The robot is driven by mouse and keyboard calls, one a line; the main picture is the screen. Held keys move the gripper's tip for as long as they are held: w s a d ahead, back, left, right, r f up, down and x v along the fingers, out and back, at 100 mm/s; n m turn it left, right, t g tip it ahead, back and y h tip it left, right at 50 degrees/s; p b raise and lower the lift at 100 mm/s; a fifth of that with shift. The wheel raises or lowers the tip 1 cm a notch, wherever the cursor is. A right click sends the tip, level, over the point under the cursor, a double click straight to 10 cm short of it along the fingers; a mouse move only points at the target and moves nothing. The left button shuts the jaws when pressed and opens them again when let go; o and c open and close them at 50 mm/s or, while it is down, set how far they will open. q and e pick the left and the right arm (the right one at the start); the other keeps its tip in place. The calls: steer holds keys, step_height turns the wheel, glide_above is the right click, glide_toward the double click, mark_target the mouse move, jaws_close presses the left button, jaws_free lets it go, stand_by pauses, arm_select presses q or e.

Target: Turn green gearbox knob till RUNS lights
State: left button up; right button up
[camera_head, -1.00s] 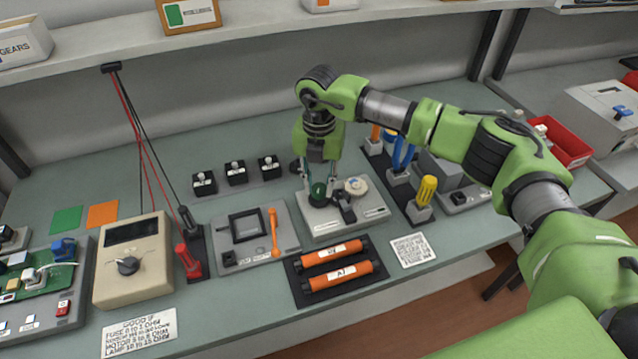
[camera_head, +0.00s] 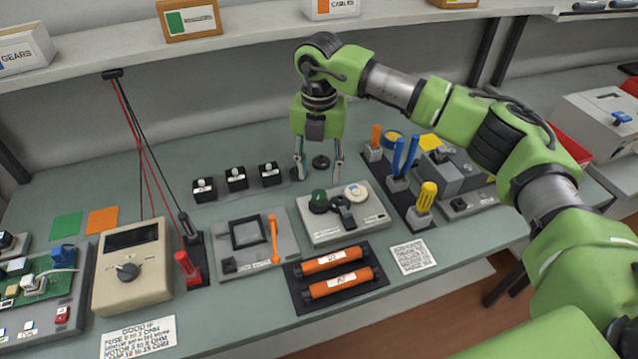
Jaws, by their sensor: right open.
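The gearbox unit (camera_head: 345,228) is a grey-white box in the middle of the bench. Its green knob (camera_head: 319,199) stands on the top left, with a black part (camera_head: 343,211) beside it and a pale round dial (camera_head: 356,191) at the back right. My right gripper (camera_head: 318,178) is open and empty, pointing down. It is raised above and behind the knob, apart from it. A lit RUNS lamp cannot be made out at this size. My left gripper is not in view.
Orange fuses on a black mat (camera_head: 294,284) lie in front of the gearbox. A panel with an orange lever (camera_head: 274,238) is to its left. Screwdrivers in holders (camera_head: 398,165) stand to the right. A shelf (camera_head: 270,40) runs above the back. A small black round piece (camera_head: 320,162) lies behind.

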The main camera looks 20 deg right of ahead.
step_height(320, 180, up, 5)
steer(key=shift+r, duration=0.1)
stand_by(0.6)
